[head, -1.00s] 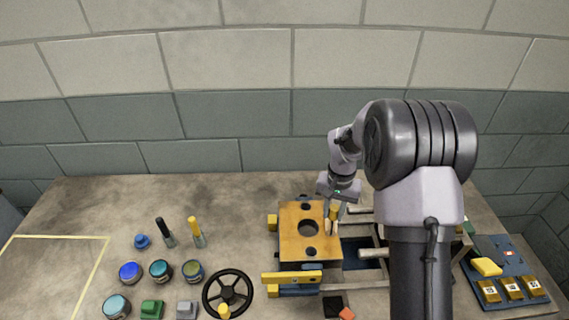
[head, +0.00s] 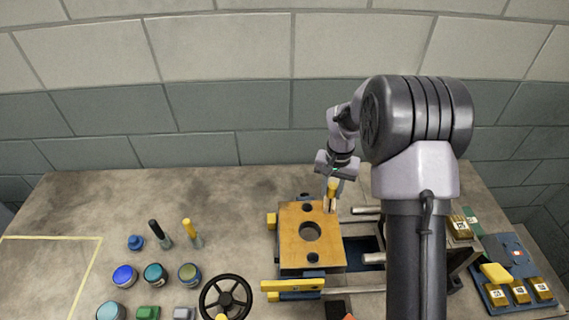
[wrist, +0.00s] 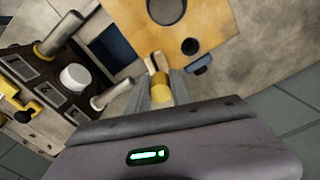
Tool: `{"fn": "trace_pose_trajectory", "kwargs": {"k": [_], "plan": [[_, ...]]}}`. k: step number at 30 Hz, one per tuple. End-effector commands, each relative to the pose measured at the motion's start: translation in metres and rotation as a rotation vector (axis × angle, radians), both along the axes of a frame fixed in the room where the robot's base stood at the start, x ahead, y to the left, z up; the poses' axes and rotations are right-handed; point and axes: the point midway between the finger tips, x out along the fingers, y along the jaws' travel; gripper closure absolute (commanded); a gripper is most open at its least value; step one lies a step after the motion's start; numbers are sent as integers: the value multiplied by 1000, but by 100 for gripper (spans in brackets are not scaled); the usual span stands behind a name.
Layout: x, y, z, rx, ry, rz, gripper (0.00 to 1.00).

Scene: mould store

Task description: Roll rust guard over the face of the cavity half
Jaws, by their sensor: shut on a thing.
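The cavity half's face is an orange-tan plate (head: 297,246) with a large central hole and smaller holes, lying on the bench; it also fills the top of the wrist view (wrist: 205,18). My gripper (head: 331,198) is shut on a yellow-handled tool (head: 334,186) at the plate's back right corner. In the wrist view, my gripper (wrist: 161,97) holds the yellow handle (wrist: 161,92), with a pale tip (wrist: 152,64) at the plate's edge. I cannot tell whether the tip touches the face.
A metal frame with rods (head: 368,258) is right of the plate. A yellow bar (head: 292,285) crosses its front edge. A black handwheel (head: 226,298), several tins (head: 155,275) and upright black- and yellow-handled tools (head: 190,232) stand left. A blue tray (head: 518,292) holds yellow blocks at right.

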Motion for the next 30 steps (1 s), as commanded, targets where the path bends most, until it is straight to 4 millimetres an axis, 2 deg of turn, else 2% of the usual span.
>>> {"fn": "trace_pose_trajectory", "kwargs": {"k": [3, 5, 21, 25, 30], "plan": [[0, 0, 8, 0, 0, 0, 100], [0, 0, 25, 0, -3, 0, 100], [-3, 2, 72, 0, 0, 0, 100], [-4, 2, 81, 0, 0, 0, 100], [-4, 2, 82, 0, 0, 0, 100]]}}
